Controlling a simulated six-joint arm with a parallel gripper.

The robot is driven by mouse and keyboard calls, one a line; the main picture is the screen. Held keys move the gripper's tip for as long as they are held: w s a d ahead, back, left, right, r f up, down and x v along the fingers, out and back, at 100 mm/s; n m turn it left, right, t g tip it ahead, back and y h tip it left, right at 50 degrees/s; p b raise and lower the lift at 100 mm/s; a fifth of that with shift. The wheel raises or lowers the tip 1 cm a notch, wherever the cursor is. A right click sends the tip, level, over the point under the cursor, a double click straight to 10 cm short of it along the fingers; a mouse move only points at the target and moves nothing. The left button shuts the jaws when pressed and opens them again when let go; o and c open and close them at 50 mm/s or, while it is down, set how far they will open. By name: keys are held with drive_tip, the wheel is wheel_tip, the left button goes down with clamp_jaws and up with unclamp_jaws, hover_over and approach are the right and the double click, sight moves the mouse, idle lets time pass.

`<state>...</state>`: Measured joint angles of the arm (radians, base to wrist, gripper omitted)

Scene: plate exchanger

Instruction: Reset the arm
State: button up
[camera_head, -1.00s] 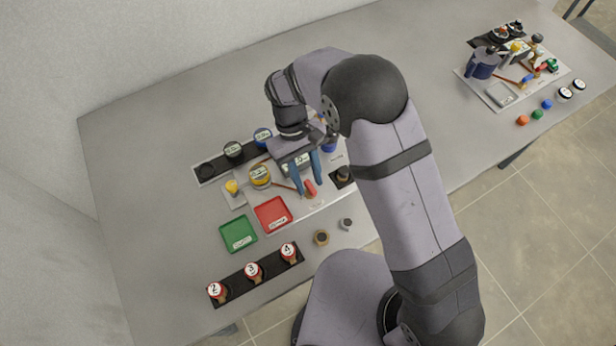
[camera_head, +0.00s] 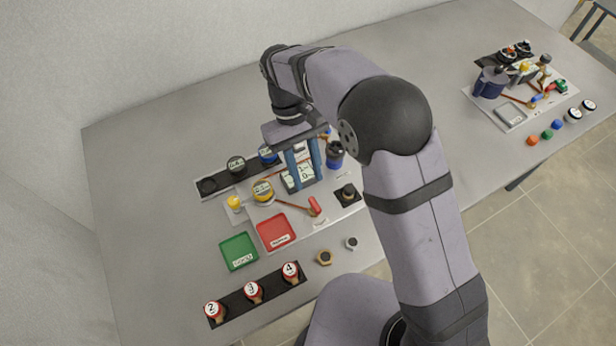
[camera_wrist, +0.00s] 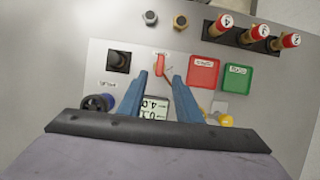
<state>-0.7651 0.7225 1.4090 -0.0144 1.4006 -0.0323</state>
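My gripper (camera_head: 302,166) has blue fingers and points down over the white board on the table. In the wrist view its two fingers (camera_wrist: 161,90) are spread apart with nothing held between them. A small scale with a display (camera_head: 300,178) lies below the fingers; its reading shows in the wrist view (camera_wrist: 156,106) between them. My arm reaches across the table from the lower right.
A red tray (camera_head: 276,232), a green tray (camera_head: 238,251), a red-handled tool (camera_head: 313,207), a yellow-topped item (camera_head: 234,203) and a dark blue container (camera_head: 335,156) stand nearby. Numbered red-capped items (camera_head: 252,291) stand in a black rack. Another cluttered board (camera_head: 510,115) is at right.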

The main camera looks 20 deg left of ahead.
idle(0.3)
drive_tip(key=w+d+r+m+y, duration=0.1)
drive_tip(key=w+d+r+m, duration=0.15)
drive_tip(key=d, duration=0.65)
drive_tip(key=s+d+f+m+t+y, duration=0.1)
drive_tip(key=s+d+m, duration=0.2)
drive_tip(key=d, duration=0.6)
drive_tip(key=s+d+m+t+y, duration=0.1)
drive_tip(key=s+d+m+t, duration=0.1)
drive_tip(key=s+d, duration=0.4)
drive_tip(key=d+m, duration=0.1)
drive_tip(key=d, duration=0.2)
drive_tip(key=shift+s+d+f+m, duration=0.35)
drive_tip(key=shift+s+f, duration=0.05)
idle(3.8)
